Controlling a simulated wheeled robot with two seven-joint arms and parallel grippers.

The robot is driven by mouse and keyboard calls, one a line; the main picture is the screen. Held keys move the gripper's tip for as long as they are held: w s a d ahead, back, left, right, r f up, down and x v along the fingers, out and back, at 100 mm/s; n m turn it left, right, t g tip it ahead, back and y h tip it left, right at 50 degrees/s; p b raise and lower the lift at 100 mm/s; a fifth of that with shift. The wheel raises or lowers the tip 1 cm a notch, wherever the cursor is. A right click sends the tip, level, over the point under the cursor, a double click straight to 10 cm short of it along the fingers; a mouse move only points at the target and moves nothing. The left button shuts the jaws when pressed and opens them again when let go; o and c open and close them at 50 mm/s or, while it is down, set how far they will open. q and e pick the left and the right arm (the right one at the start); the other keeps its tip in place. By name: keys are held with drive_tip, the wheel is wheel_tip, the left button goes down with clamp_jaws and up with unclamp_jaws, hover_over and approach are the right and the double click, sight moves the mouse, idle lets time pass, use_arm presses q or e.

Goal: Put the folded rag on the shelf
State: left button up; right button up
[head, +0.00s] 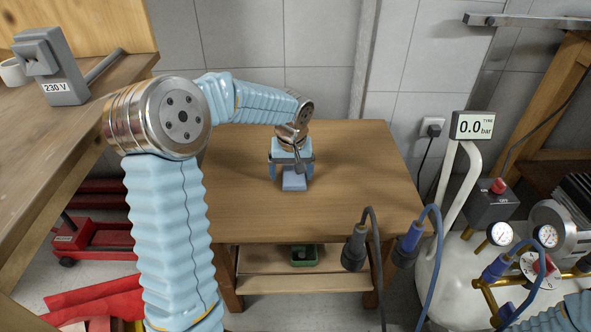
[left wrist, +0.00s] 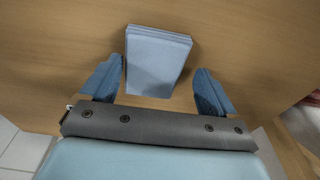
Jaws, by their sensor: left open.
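The folded rag (head: 294,181) is a flat blue-grey stack of layers lying on the wooden table top. In the left wrist view the rag (left wrist: 158,55) lies between and partly ahead of the two blue fingers. My left gripper (head: 290,176) points down over the rag and is open, with a finger on each side. The left wrist view shows a gap between each fingertip and the rag. A wooden shelf (head: 262,283) spans the table legs below the top. My right gripper is out of view.
A grey hose end (head: 355,247) and a blue hose end (head: 408,243) hang by the table's front right corner. A white compressor tank (head: 450,280) stands at right, a workbench (head: 60,150) at left. The table top around the rag is clear.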

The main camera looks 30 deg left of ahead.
sight(294, 180)
use_arm(q)
wheel_tip(294, 180, up, 11)
drive_tip(key=s+d+p, duration=0.1)
drive_tip(key=shift+d+r, duration=0.2)
idle(0.4)
